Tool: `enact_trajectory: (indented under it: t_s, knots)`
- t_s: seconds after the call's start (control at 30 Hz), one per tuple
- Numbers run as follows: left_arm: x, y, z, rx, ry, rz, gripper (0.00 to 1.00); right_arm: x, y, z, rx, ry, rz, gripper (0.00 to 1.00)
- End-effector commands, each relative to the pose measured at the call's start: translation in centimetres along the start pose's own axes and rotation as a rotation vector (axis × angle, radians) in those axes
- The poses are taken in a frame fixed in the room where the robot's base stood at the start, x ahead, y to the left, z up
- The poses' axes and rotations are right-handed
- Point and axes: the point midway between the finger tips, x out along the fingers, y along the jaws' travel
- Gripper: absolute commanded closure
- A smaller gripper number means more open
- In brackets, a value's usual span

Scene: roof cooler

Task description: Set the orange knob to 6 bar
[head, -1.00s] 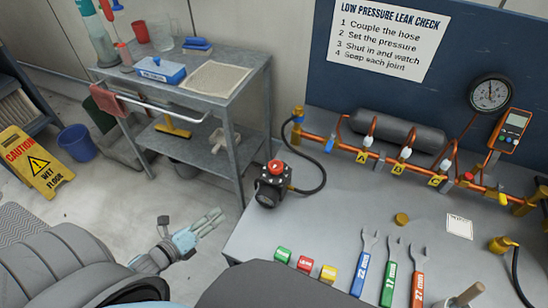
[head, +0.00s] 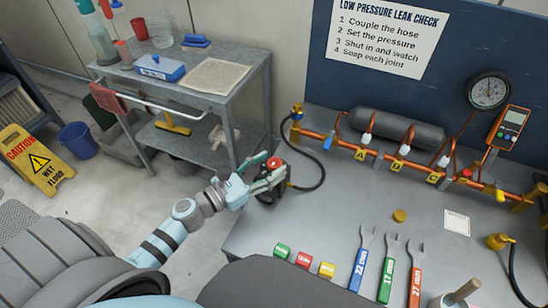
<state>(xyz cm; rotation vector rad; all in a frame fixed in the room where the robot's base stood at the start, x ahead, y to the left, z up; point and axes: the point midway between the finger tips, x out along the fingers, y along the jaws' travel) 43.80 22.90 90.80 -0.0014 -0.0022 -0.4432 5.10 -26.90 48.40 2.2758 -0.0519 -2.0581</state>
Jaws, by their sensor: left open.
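The orange-red knob (head: 274,163) sits on top of a small black regulator box (head: 268,195) at the bench's left edge. A black hose runs from the box toward the copper pipework. My left gripper (head: 273,174) reaches in from the left and is open, its fingers beside the knob and in front of the box. They hide much of the box, and I cannot tell whether they touch the knob. The knob's scale is too small to read. A round pressure gauge (head: 489,90) stands at the back right; its reading is not legible. My right gripper is not in view.
The bench (head: 330,225) holds red, green and yellow tape-like rolls (head: 304,260), several spanners (head: 387,268) and a brass cap (head: 399,215). Copper pipework (head: 385,157) with valves runs along the back. A grey trolley (head: 235,95) stands close behind the left arm.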

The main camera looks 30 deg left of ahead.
Motion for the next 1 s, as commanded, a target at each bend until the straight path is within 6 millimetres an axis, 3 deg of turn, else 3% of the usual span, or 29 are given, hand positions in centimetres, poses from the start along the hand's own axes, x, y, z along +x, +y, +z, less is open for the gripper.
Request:
enact_trajectory:
  t_s: [0.2, 0.47, 0.77, 1.0]
  knots:
    - [2.2, 0.0, 0.0, 0.000, 0.001, 0.001, 0.49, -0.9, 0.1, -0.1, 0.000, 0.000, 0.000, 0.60]
    - [2.4, 0.0, -0.1, 0.001, 0.002, 0.000, 0.49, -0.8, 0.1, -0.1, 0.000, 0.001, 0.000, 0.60]
    - [2.4, 0.0, -0.1, 0.001, 0.002, 0.000, 0.94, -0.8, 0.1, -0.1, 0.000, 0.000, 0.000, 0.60]
    - [2.4, 0.1, -0.2, 0.002, 0.002, -0.013, 0.96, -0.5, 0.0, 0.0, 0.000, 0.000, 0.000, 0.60]
